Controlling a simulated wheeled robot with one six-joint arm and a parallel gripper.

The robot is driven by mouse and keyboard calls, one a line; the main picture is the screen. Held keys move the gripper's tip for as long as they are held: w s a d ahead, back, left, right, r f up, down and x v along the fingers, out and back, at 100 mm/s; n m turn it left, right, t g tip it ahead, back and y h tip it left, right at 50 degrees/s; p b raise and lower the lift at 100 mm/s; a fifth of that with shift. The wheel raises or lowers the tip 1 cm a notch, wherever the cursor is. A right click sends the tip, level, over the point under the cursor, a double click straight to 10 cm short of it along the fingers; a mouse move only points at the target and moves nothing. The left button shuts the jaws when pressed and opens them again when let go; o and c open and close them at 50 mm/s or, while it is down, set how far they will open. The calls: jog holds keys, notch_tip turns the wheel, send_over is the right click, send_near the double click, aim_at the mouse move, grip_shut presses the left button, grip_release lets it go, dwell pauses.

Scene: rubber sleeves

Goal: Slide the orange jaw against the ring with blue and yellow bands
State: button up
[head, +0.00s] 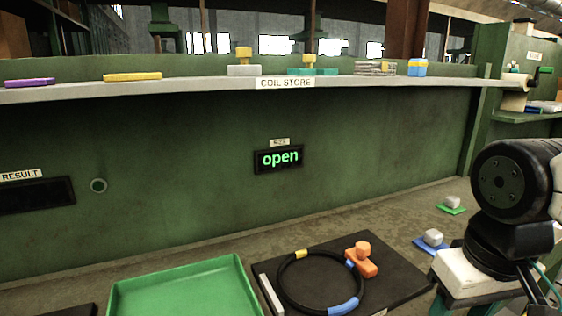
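The orange jaw (364,265) sits on a dark plate (390,275) at the lower right of the head view, with a knob on top. The black ring (287,290) lies flat on the same plate, with blue and yellow bands around it. The jaw stands at the ring's upper right side, very close to a small blue band; I cannot tell whether they touch. A pale bar (271,295) stands at the ring's left side. My arm shows at the right edge, but my gripper is out of view.
A green tray (187,287) lies left of the plate. A shelf (215,84) marked "COIL STORE" holds several coloured blocks. Grey knobs on blue (428,246) and green (450,210) bases stand right of the plate.

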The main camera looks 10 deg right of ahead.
dwell(0.3)
notch_tip(320, 180, up, 3)
jog(key=m+g, duration=0.1)
jog(key=m, duration=0.4)
send_over(363, 245)
jog(key=shift+w, duration=0.1)
jog(key=shift+r, duration=0.15)
notch_tip(363, 245, down, 8)
jog(key=shift+r, duration=0.1)
